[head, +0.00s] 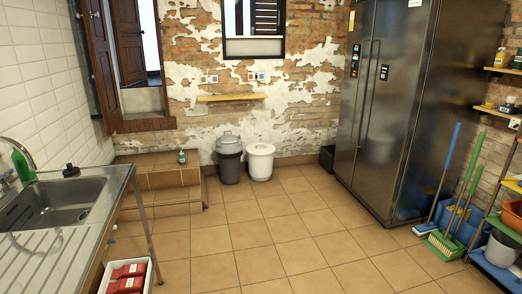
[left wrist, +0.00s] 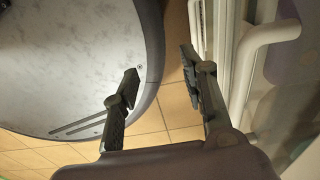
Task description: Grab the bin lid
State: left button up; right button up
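Two round bins stand side by side on the floor against the far brick wall in the head view. The right bin (head: 260,167) is white, with a white top (head: 260,149); whether that is a separate lid is too small to tell. My left gripper (left wrist: 160,62) shows only in the left wrist view; its two fingers are spread, with nothing between them. Neither bin shows in that view. My right gripper is in neither view.
A tiled step (head: 158,180) with a small bottle (head: 182,157) is left of the bins. A sink counter (head: 75,205) fills the near left, with a crate of red items (head: 127,284) below. A tall fridge (head: 385,110) and brooms (head: 450,190) stand right. The middle floor is clear.

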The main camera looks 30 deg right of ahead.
aim_at(260, 148)
jog(key=i+l+z, duration=0.75)
jog(key=i, duration=0.7)
jog(key=i+j+z, duration=0.1)
jog(key=i+z, duration=0.2)
jog(key=i, duration=2.85)
